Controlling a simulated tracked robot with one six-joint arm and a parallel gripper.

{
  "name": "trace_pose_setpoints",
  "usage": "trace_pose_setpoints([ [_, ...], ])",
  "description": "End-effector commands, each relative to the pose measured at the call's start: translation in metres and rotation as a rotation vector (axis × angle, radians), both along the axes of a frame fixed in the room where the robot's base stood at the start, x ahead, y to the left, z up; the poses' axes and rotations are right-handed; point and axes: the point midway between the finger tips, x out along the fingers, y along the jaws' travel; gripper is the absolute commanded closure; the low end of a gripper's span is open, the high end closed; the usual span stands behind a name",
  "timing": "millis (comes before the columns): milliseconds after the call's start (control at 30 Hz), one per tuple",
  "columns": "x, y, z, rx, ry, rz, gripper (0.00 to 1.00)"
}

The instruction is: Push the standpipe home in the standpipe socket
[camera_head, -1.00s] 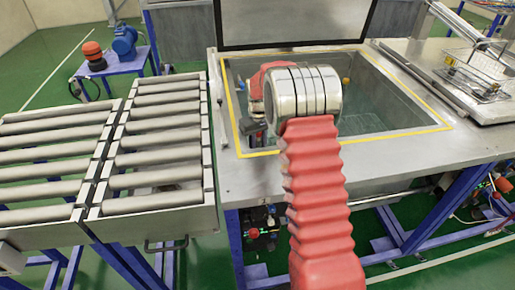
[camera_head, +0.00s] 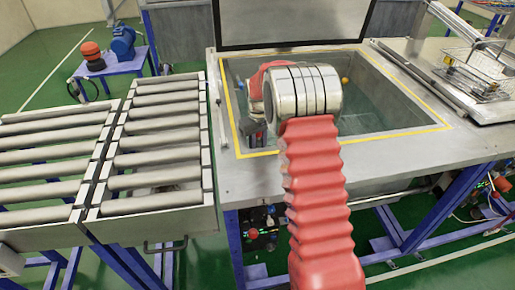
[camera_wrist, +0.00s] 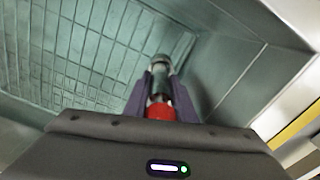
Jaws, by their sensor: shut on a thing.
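The standpipe (camera_wrist: 160,80) shows in the wrist view as a dark grey-green cylinder with a red part nearest my gripper and a pale rounded far end. My gripper (camera_wrist: 158,97) is shut on it, with one purple-grey finger on each side. In the head view my gripper (camera_head: 254,132) is inside the tank near its left wall, small and partly hidden by my arm. The standpipe socket cannot be made out. Whether the pipe's far end touches the floor or a socket cannot be told.
The steel tank (camera_head: 405,130) has a yellow-edged opening and a raised lid (camera_head: 290,22) behind. Roller conveyors (camera_head: 150,160) stand left, and a wire basket (camera_head: 478,72) sits right. The tank's right half looks clear.

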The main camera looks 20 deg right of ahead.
Motion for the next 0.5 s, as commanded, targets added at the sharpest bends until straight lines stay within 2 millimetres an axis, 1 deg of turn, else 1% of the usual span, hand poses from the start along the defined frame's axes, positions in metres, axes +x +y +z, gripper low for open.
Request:
trace_pose_setpoints([
  [33, -0.0118, -0.0041, -0.0152, -0.002, 0.035, 0.006, 1.0],
  [367, -0.0121, -0.004, -0.0188, -0.002, 0.036, 0.006, 1.0],
  [400, -0.012, -0.0041, -0.0189, -0.002, 0.035, 0.006, 0.75],
  [500, -0.0119, -0.0041, -0.0188, -0.002, 0.035, 0.006, 0.68],
])
